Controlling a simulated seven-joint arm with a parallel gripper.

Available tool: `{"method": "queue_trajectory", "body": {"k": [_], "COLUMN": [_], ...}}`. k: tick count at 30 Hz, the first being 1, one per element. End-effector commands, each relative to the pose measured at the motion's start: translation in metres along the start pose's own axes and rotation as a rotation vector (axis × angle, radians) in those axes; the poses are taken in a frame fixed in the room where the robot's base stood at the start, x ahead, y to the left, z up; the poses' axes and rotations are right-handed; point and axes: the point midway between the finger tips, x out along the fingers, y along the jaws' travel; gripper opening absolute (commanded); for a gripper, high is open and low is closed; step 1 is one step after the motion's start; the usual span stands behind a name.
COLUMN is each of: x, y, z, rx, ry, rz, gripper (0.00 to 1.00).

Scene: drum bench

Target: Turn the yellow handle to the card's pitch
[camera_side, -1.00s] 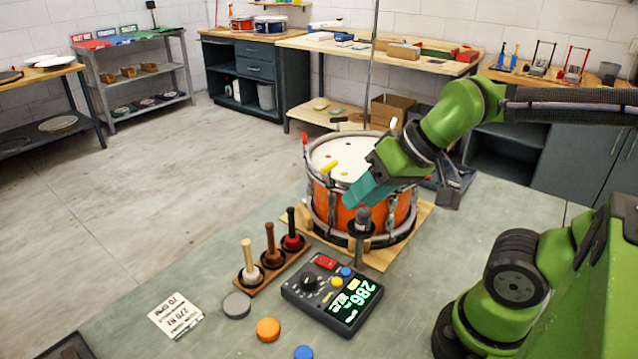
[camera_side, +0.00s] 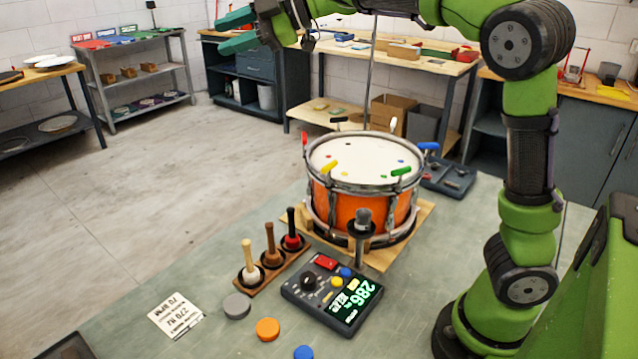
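The yellow handle (camera_side: 329,168) sits on the near-left rim of the orange drum (camera_side: 340,205). The card (camera_side: 176,315) lies flat on the bench at lower left and appears to read 270 Hz and 70 BPM. The tuner box (camera_side: 332,293) in front of the drum shows 286 on its green display. My gripper (camera_side: 236,31) is raised high at the top of the picture, left of the drum and well away from the handle. Its two teal fingers are apart with nothing between them.
Other rim handles are green (camera_side: 400,171), blue (camera_side: 428,146), white (camera_side: 393,125), black (camera_side: 338,120) and red (camera_side: 304,138). A mallet rack (camera_side: 272,268) and a microphone (camera_side: 362,222) stand near the drum. Grey, orange and blue discs lie in front. The bench left of the rack is clear.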

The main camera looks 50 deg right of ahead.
Motion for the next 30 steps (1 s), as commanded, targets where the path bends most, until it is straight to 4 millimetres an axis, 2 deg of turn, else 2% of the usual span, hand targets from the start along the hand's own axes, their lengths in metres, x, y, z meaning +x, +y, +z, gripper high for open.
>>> {"method": "queue_trajectory", "body": {"k": [2,5,6,9,12,15,18,23,30], "x": [0.002,-0.018,-0.031,-0.072,-0.11,-0.132,-0.138,-0.133,-0.119], "y": [-0.029,-0.061,-0.07,-0.083,-0.088,-0.095,-0.099,-0.109,-0.143], "z": [0.01,0.033,0.043,0.064,0.074,0.079,0.08,0.087,0.114], "rx": [-0.082,-0.139,-0.149,-0.142,-0.114,-0.073,-0.037,-0.022,-0.025], "ry": [-0.08,-0.237,-0.313,-0.508,-0.661,-0.752,-0.786,-0.788,-0.785], "rz": [-0.211,-0.475,-0.57,-0.762,-0.885,-0.964,-0.983,-0.978,-0.98], "gripper": [0.38,0.38,0.38,0.38,0.38,0.38,0.38,0.38,0.38]}}
